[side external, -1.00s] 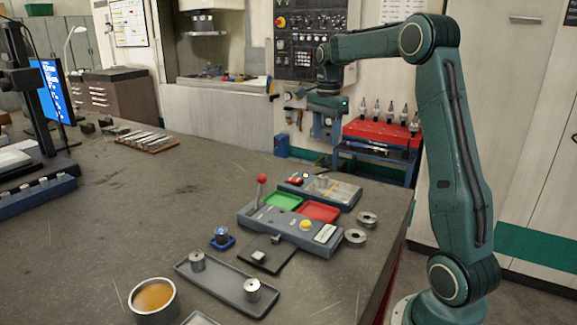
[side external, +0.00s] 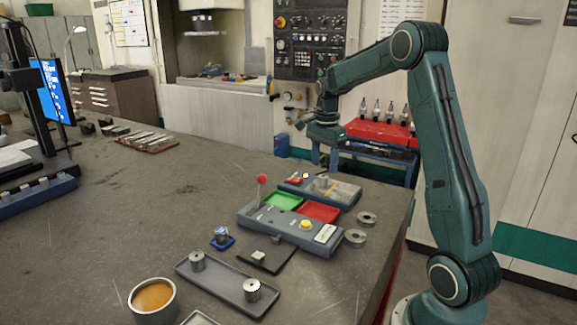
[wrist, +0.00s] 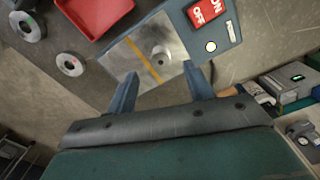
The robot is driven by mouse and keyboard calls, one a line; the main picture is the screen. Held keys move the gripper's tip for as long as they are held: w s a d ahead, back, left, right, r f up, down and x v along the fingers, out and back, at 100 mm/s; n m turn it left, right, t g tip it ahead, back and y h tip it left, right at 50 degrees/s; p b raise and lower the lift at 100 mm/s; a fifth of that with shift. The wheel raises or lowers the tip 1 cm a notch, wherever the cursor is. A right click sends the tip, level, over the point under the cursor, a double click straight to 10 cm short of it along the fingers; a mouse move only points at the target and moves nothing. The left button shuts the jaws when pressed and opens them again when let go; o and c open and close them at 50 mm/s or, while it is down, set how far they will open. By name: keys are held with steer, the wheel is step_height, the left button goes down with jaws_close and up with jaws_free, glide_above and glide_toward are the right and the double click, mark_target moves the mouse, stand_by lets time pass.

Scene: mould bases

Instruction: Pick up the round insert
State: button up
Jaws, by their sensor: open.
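A small round metal insert (wrist: 161,57) stands on a bare metal plate with a yellow stripe (wrist: 140,57) in the wrist view. The plate is on top of a blue-grey block (side external: 345,203); in the side view the insert is small and hard to make out. My gripper (wrist: 162,85) is open and empty, with its fingers either side of the insert's line and the insert just beyond the tips in the picture. In the side view my gripper (side external: 325,158) hangs above the block, apart from it.
A red ON/OFF switch (wrist: 205,12) is on the block. A red tray (side external: 319,211), green tray (side external: 283,202) and lever box (side external: 290,230) lie beside it. Two metal rings (side external: 367,219) (side external: 355,238) lie to the right. A long tray (side external: 225,283) holds two cylinders.

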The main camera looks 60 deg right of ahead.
mark_target(323, 176)
steer(key=shift+f, duration=2.05)
jaws_close()
steer(key=shift+r, duration=0.1)
step_height(323, 176, up, 20)
